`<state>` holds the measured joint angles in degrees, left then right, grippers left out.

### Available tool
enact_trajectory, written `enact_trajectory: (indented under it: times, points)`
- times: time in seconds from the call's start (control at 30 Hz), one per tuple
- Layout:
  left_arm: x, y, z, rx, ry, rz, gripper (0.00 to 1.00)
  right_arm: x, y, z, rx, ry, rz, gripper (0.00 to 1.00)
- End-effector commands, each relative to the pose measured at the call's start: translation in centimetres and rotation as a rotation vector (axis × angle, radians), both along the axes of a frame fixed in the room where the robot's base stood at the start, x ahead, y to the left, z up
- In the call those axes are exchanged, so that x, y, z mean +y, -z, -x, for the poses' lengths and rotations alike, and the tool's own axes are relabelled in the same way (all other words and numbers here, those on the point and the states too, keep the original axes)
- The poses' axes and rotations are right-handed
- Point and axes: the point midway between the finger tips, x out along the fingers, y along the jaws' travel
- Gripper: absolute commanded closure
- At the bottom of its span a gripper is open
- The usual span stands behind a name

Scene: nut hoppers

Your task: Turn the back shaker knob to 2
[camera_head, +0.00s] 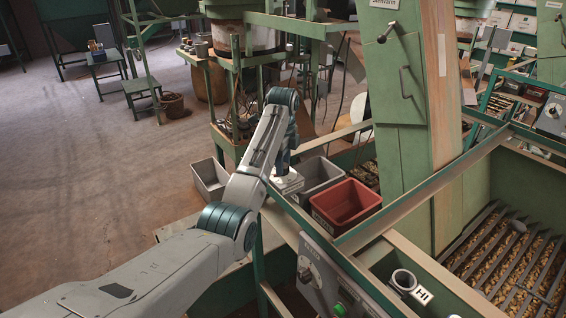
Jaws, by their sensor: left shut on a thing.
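My left gripper (288,183) points down beside the grey bin at the far end of the green rail. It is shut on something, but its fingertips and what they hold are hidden. A grey control panel (322,284) with a dark knob (304,275) and a green button faces left on the rail, nearer to me. Another panel with a round knob (553,110) stands at the far right. The numbers around both knobs are too small to read, and I cannot tell which is the back shaker knob. My right gripper is out of view.
A grey bin (340,177) and a red bin (378,205) stand right of my left gripper. A tall green post (405,140) rises behind them. A slatted hopper (464,222) holding nuts is at right. Open floor (80,170) lies left.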

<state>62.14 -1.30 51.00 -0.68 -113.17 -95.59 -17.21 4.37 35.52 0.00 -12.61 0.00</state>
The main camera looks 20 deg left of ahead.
Motion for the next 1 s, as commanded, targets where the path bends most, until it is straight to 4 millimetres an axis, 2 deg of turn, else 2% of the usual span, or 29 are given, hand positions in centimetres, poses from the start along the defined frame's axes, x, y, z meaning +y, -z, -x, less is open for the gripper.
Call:
enact_trajectory:
  times: [0.4,1.0]
  points:
    - [-0.01,-0.08,0.0,-0.002,0.236,0.0,0.88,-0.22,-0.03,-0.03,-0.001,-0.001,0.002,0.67]
    - [-0.01,-0.09,0.0,-0.002,0.289,0.0,0.88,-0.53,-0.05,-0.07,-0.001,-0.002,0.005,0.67]
